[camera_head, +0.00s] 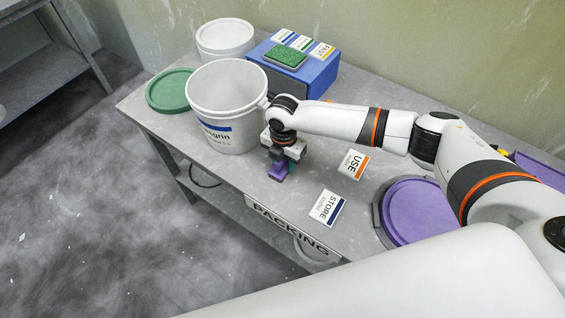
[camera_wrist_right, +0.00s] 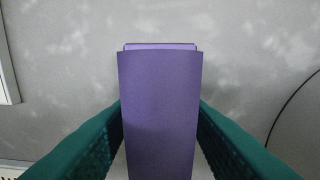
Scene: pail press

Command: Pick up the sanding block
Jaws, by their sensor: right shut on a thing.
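The sanding block (camera_head: 278,173) is a small purple block near the front edge of the grey table, just right of the large white pail. My right gripper (camera_head: 281,160) points down over it and is shut on it. In the right wrist view the purple block (camera_wrist_right: 160,115) fills the middle, between two dark green fingers that press on its sides. Whether the block touches the table or hangs just above it, I cannot tell. My left gripper is not in view.
The large open pail (camera_head: 228,115) stands close left of the gripper. Behind are a green lid (camera_head: 168,90), a smaller white pail (camera_head: 224,38) and a blue box (camera_head: 315,76) with a green pad. USE (camera_head: 353,164) and STORE (camera_head: 327,208) cards and a purple disc (camera_head: 415,210) lie to the right.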

